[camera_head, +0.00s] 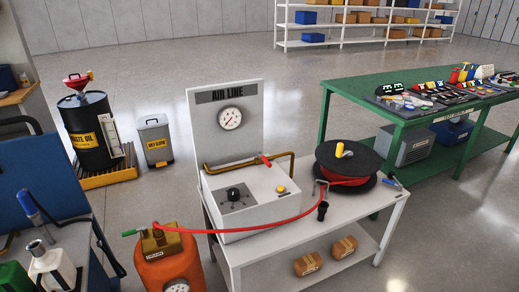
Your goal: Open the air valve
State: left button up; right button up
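A white panel marked AIR LINE (227,146) stands at the back of a white box (258,199) and bears a round gauge (230,118). A brass-coloured pipe (284,169) runs across the box top, with a red lever handle (265,160) near its middle. The box top also has a black knob (234,194) and a yellow button (281,189). A red hose (240,230) links an orange tank (158,273) to the black hose reel (372,166). The tank's brass fitting (160,240) has a green handle (131,233). Neither gripper is in view.
The box and reel stand on a white cart (350,218) with two brown parcels on its lower shelf. A green table (350,91) with tools is at right. A black waste oil drum (88,130) and a grey bin (155,140) stand at left. Open floor lies behind.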

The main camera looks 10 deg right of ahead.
aim_at(261, 157)
jog(key=i+l, duration=0.25)
jog(key=l, duration=0.15)
jog(key=i+l, duration=0.25)
jog(key=l, duration=0.15)
jog(key=i+l, duration=0.55)
jog(key=l, duration=0.25)
